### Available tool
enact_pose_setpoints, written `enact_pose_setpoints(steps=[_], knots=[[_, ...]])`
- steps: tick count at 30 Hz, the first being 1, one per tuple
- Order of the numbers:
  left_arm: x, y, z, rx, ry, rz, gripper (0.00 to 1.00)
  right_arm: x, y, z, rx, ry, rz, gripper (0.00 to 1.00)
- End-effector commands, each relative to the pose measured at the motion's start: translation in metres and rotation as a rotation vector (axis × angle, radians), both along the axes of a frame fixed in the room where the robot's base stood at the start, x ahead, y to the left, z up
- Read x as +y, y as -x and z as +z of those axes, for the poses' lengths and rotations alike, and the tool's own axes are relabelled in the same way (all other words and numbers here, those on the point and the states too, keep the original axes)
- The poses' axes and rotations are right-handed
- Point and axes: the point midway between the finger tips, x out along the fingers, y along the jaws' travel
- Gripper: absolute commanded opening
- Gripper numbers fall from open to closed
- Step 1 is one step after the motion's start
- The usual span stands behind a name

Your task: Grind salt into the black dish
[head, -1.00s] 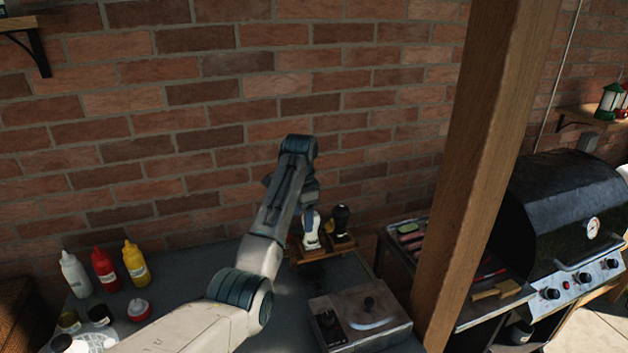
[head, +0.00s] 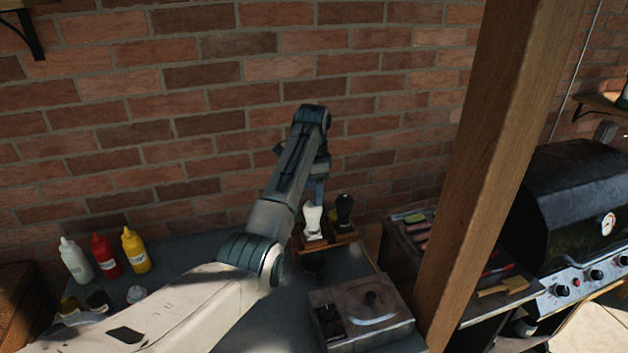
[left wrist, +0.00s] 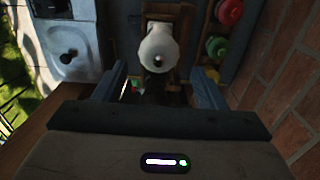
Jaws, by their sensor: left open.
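A white grinder (head: 313,219) stands upright on a small wooden stand (head: 342,239) near the brick wall. A black grinder (head: 344,208) stands just to its right. My left gripper (head: 320,188) is just above the white grinder, with its far side hidden by the arm. In the left wrist view, the gripper (left wrist: 163,88) is open and the white grinder (left wrist: 157,45) shows from above, apart from the fingers. A dark shape (head: 314,267) on the table in front of the stand may be the black dish, but it is too dim to tell. My right gripper is not visible.
A grey burner box (head: 361,312) sits at the table's front right. White, red (head: 105,255) and yellow bottles stand at the left. A wooden post (head: 490,170) rises at the right, before a black grill (head: 575,215). The brick wall closes off the back.

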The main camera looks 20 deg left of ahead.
Motion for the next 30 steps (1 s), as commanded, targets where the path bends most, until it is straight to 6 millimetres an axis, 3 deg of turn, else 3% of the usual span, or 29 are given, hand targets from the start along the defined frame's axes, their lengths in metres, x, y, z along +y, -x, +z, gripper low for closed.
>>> enact_pose_setpoints(steps=[15, 30], knots=[[0.0, 0.001, -0.042, 0.002, 0.0, 0.005, 0.64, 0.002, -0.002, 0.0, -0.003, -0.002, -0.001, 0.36], [0.0, 0.001, -0.054, 0.0, 0.0, 0.008, 0.64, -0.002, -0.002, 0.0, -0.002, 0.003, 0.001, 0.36]])
